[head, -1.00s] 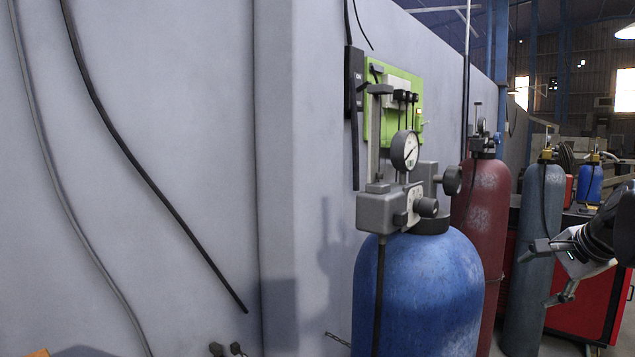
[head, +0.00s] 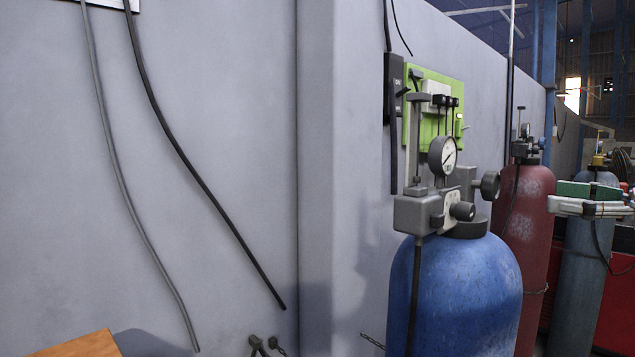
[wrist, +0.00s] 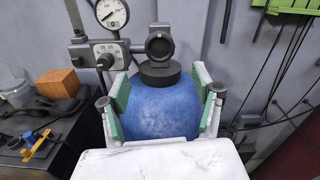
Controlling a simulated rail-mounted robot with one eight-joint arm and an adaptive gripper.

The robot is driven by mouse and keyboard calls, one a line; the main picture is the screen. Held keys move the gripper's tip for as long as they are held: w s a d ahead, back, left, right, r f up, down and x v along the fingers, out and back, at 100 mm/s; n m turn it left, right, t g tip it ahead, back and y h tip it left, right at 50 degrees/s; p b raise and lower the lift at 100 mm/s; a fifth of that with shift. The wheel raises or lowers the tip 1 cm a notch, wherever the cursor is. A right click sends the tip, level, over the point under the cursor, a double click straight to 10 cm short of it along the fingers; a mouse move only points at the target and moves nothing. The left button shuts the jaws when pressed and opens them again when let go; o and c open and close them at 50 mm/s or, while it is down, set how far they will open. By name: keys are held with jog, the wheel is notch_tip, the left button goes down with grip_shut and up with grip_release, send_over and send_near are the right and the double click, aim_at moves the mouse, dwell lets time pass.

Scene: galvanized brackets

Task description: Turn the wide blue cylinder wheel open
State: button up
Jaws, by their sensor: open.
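The wide blue cylinder (head: 457,295) stands upright by the grey wall; it also shows in the wrist view (wrist: 160,108). Its dark round wheel (head: 490,185) sticks out from the valve at the top, right of the regulator. In the wrist view the wheel (wrist: 159,45) faces me above a black collar. My gripper (head: 592,200) is at the right edge of the head view, apart from the wheel. In the wrist view my gripper (wrist: 160,82) is open, its green-padded fingers spread, with the wheel beyond and above the gap. Nothing is held.
A grey regulator with a round gauge (head: 442,155) and a small knob (head: 463,211) sits left of the wheel. A red cylinder (head: 525,215) and a grey-blue cylinder (head: 585,260) stand behind. A green panel (head: 436,105) hangs on the wall. An orange block (wrist: 58,84) lies on a dark bench.

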aim_at(498, 189)
jog(key=p+x, duration=0.2)
jog(key=x, duration=1)
jog(key=shift+s, duration=0.1)
jog(key=shift+c, duration=0.3)
jog(key=c, duration=1.1)
